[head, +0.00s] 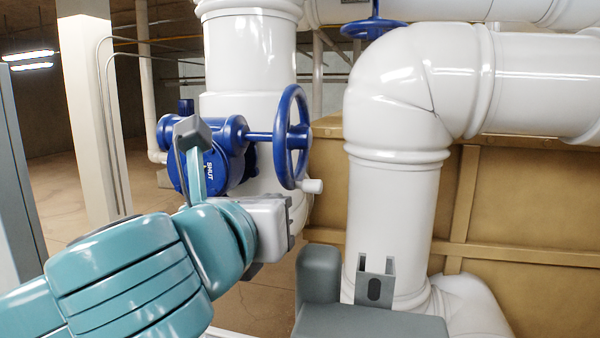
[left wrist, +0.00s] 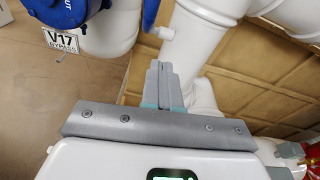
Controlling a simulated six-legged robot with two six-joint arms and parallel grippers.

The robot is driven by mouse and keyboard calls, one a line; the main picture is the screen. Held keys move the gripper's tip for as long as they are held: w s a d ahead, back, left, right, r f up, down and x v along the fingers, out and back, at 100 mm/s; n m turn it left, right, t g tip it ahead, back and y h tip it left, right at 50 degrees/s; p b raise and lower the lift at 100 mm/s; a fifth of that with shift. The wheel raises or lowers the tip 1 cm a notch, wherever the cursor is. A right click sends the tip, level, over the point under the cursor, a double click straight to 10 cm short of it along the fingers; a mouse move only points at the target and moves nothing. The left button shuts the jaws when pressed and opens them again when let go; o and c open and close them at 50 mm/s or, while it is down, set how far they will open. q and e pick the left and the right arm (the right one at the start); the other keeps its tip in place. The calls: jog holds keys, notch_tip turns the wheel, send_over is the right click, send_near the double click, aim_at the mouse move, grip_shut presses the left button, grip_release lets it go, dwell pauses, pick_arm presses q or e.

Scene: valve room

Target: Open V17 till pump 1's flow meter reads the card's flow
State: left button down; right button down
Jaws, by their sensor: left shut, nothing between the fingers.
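The V17 valve has a blue gear housing (head: 208,155) marked SHUT and a blue handwheel (head: 291,137) on a side shaft. A white handle knob (head: 312,186) sticks out from the wheel's lower rim.
A large white elbow pipe (head: 398,110) stands right of the handwheel, before a tan panelled wall (head: 520,205). Another blue handwheel (head: 373,28) is at the top. A pale column (head: 95,110) stands at left. Red parts (left wrist: 311,158) show at the wrist view's lower right.

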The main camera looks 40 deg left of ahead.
pick_arm(q)
jog(key=m, duration=0.1)
jog(key=p, duration=0.1)
send_near(303, 187)
jog(key=x, duration=0.6)
jog(key=shift+w+a, duration=0.25)
jog(key=shift+w, duration=0.1)
